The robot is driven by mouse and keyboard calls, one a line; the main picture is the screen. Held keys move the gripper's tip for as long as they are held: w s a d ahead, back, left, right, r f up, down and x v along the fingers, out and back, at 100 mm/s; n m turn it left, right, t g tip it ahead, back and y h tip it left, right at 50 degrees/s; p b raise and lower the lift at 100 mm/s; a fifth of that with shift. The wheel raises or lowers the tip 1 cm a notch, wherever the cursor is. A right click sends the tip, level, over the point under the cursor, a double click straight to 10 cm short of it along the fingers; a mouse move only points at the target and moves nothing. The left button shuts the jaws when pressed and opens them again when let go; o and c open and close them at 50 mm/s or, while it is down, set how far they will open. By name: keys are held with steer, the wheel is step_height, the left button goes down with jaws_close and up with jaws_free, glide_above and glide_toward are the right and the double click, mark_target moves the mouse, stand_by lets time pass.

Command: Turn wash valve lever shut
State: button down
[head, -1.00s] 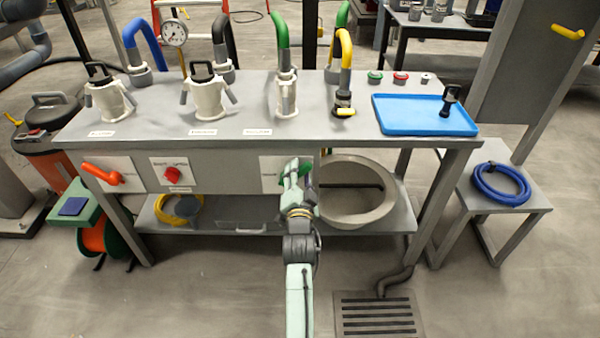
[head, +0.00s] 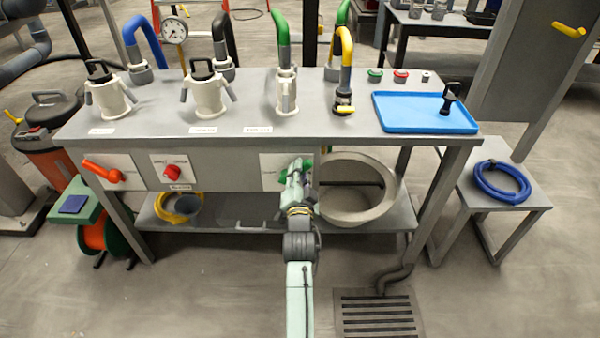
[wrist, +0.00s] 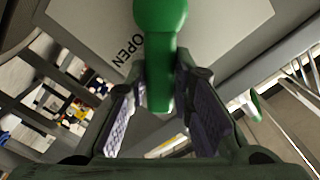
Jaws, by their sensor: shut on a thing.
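The green wash valve lever (wrist: 160,75) shows in the wrist view, between my two finger pads, with its rounded hub at the top. The white plate behind it bears the word OPEN, to the left of the lever. In the head view my gripper (head: 296,178) is at the right end of the bench's front panel, over the right-hand white plate (head: 270,166). My gripper is shut on the lever, and a bit of green shows past the fingers. My gripper hides most of the lever in the head view, so its angle is hard to tell there.
An orange lever (head: 103,171) and a red knob (head: 172,173) sit on the panel further left. A large grey basin (head: 365,210) stands on the lower shelf just right of my gripper. The bench top (head: 240,120) overhangs above. A floor drain (head: 378,315) lies in front.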

mark_target(273, 163)
steer(key=shift+r, duration=0.1)
steer(key=n, duration=0.1)
steer(key=a+n, duration=0.1)
steer(key=r+n+p, duration=0.1)
steer(key=n, duration=0.1)
steer(key=shift+a+r, duration=0.1)
steer(key=shift+a, duration=0.2)
steer(key=n, duration=0.1)
steer(key=a+n, duration=0.1)
steer(key=n, duration=0.1)
steer(key=a+n, duration=0.1)
steer(key=shift+w+r+n, duration=0.1)
steer(key=shift+r+n, duration=0.15)
steer(key=shift+n, duration=0.15)
steer(key=a+n, duration=0.1)
steer(key=n, duration=0.2)
steer(key=a+n, duration=0.1)
steer(key=n, duration=0.1)
steer(key=shift+a+f+p, duration=0.25)
steer(key=shift+a+p, duration=0.05)
steer(key=shift+p, duration=0.1)
steer(key=shift+a+f+n, duration=0.25)
steer(key=shift+a+n, duration=0.1)
steer(key=shift+n, duration=0.7)
steer(key=shift+a+f+n, duration=0.25)
steer(key=shift+a+n, duration=0.1)
steer(key=shift+n, duration=0.7)
steer(key=c, duration=1.4)
jaws_free()
steer(key=shift+f, duration=0.2)
